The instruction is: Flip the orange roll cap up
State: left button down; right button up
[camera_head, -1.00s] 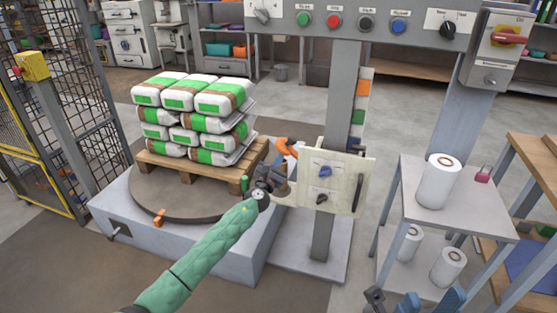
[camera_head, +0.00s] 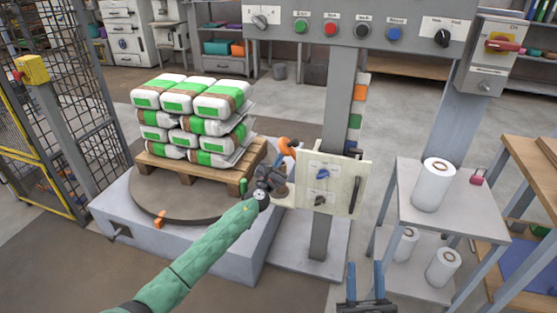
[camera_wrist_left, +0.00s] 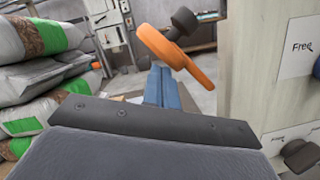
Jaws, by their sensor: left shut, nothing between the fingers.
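The orange roll cap (camera_head: 287,146) sits at the left edge of the pale carriage panel (camera_head: 343,175). In the left wrist view the cap (camera_wrist_left: 185,62) is a tilted orange piece beside a black knob (camera_wrist_left: 185,20). My left gripper (camera_wrist_left: 164,88) is shut and empty, its blue fingers just below and in front of the cap; I cannot tell whether they touch it. In the head view my left gripper (camera_head: 281,164) is small and partly hidden by its wrist. My right gripper (camera_head: 365,272) is open and empty at the bottom edge, fingers pointing up.
Stacked white and green bags (camera_head: 196,115) stand on a pallet (camera_head: 190,163) left of the carriage post (camera_head: 320,233). A grey shelf stand (camera_head: 465,212) with white rolls is at the right. The panel carries two knobs and a dark handle (camera_head: 356,195).

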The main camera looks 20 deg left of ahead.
notch_tip(320, 180, down, 27)
jog(key=w+a+g+h+p, duration=0.1)
jog(key=a+g+h+p, duration=0.15)
jog(key=g, duration=0.75)
jog(key=s+d+f+g+h+p, duration=0.1)
jog(key=s+f+g, duration=0.3)
jog(key=s+f, duration=0.5)
jog(key=s+d+f+g+h+p, duration=0.15)
jog(key=s+f+g, duration=0.35)
jog(key=f, duration=0.7)
pick_arm(q)
jog(key=m, duration=0.1)
jog(key=r+m+h, duration=0.1)
jog(key=m, duration=0.1)
jog(key=d+r+m, duration=0.1)
jog(key=m, duration=0.1)
jog(key=shift+d+g+p, duration=0.1)
jog(key=shift+g+p, duration=0.25)
jog(key=shift+g, duration=0.05)
jog(key=shift+d+r+m+g+h+p, duration=0.3)
jog(key=shift+d+m+p, duration=0.2)
jog(key=shift+m+p, duration=0.9)
jog(key=shift+d+r+m+g+h+p, duration=0.25)
jog(key=shift+d+r+m+p, duration=0.4)
jog(key=shift+p, duration=1.3)
pick_arm(e)
notch_tip(320, 180, up, 10)
jog(key=w+y, duration=0.1)
jog(key=shift+a+r, duration=0.15)
jog(key=shift+a, duration=0.2)
